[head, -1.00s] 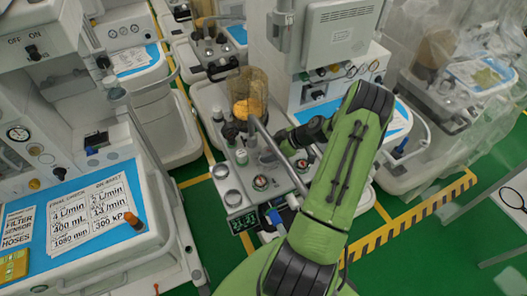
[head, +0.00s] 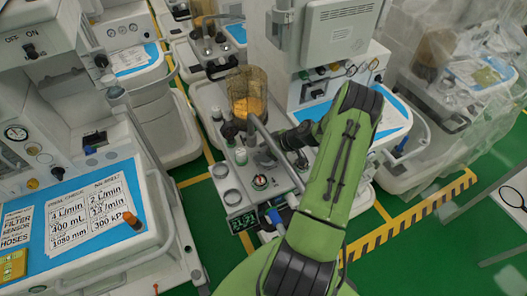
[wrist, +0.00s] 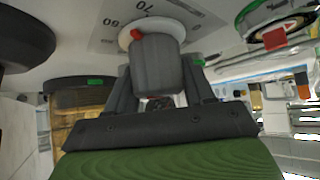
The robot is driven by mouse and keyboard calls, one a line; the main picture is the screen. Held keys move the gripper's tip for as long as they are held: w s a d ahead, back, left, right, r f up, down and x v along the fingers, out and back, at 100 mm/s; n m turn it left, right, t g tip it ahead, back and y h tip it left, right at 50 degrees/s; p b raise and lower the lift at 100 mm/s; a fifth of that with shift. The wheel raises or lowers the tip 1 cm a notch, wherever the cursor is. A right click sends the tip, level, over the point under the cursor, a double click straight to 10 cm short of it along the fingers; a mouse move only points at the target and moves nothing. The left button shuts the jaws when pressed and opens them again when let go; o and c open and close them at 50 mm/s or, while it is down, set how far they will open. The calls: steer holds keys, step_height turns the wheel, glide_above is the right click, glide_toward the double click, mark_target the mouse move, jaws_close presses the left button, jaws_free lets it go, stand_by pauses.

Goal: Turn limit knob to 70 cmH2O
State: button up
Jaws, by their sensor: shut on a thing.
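The limit knob (wrist: 158,68) is a dark grey grip on a round white base in the wrist view. A red marker (wrist: 136,34) sits on the left of its base, on the side of the printed 60 (wrist: 110,22); the printed 70 (wrist: 145,5) is further up. The exact reading is hard to tell. My gripper (wrist: 159,80) is shut on the knob, one finger on each side. In the head view my arm reaches over the middle cart's top, and the knob is not clearly visible.
A round gauge (head: 261,182) with red and green marks is on the middle cart. An amber canister (head: 248,95) stands behind it. A screen (head: 243,221) is on the cart's front. Another cart (head: 70,225) stands at left. Green floor (head: 400,255) is open at right.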

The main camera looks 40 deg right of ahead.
steer(key=m+b, duration=0.1)
steer(key=m+h+b, duration=0.1)
steer(key=shift+w+d+f+t+h+b, duration=0.1)
steer(key=shift+w+f+t+h+b, duration=0.05)
steer(key=shift+f+t+h+b, duration=0.2)
steer(key=shift+d+r+m+h+b, duration=0.15)
steer(key=shift+m+h+b, duration=0.4)
steer(key=shift+m+b, duration=0.4)
steer(key=shift+r+m, duration=0.2)
steer(key=shift+m, duration=0.05)
steer(key=o, duration=1)
